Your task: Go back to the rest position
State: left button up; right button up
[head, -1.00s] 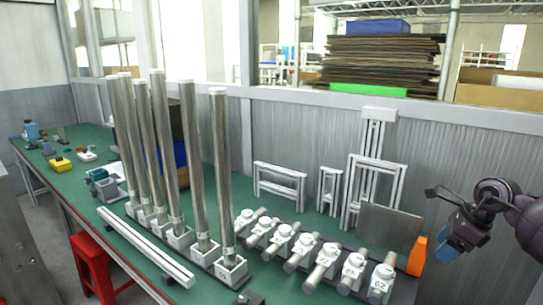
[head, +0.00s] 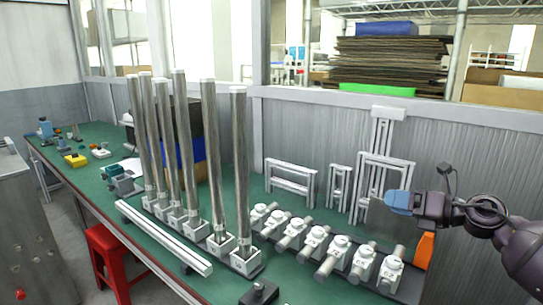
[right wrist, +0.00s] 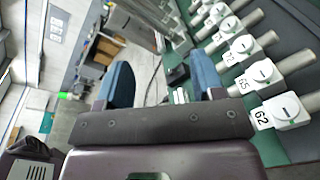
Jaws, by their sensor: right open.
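My right gripper (head: 398,202) is at the right side of the head view, above the right end of the green table. Its blue fingers point left and it is in front of a grey plate. In the right wrist view its two blue fingers (right wrist: 160,82) stand wide apart with nothing held between them. My left gripper is out of view.
Several tall metal tubes (head: 241,170) stand upright in white bases on the green table (head: 185,258). A row of white numbered fixtures (head: 339,247) lies to their right. An orange block (head: 425,250) stands below my right arm. A red stool (head: 106,255) is at the front.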

jog(key=s+f+m+t+h+p, duration=0.1)
jog(key=s+f+m+t+h, duration=0.2)
jog(key=s+f+m+h, duration=0.75)
jog(key=s+f+m+t+y+p, duration=0.1)
jog(key=s+f+m+t, duration=0.2)
jog(key=f+m, duration=1)
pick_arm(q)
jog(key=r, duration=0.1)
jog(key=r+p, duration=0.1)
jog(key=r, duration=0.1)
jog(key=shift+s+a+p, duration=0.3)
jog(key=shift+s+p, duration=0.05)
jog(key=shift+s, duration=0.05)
pick_arm(e)
jog(key=s+f+m+g+h, duration=0.1)
jog(key=s+f+m, duration=0.2)
jog(key=s, duration=0.5)
jog(key=s+f+m+g+h, duration=0.1)
jog(key=s+f+m+g, duration=0.1)
jog(key=s+m, duration=0.4)
jog(key=s+a+f+m+g+h, duration=0.1)
jog(key=s+f+m, duration=0.3)
jog(key=s, duration=0.7)
jog(key=shift+s+f+m+g, duration=0.15)
jog(key=shift+f+m+g, duration=0.05)
jog(key=shift+m+g, duration=0.35)
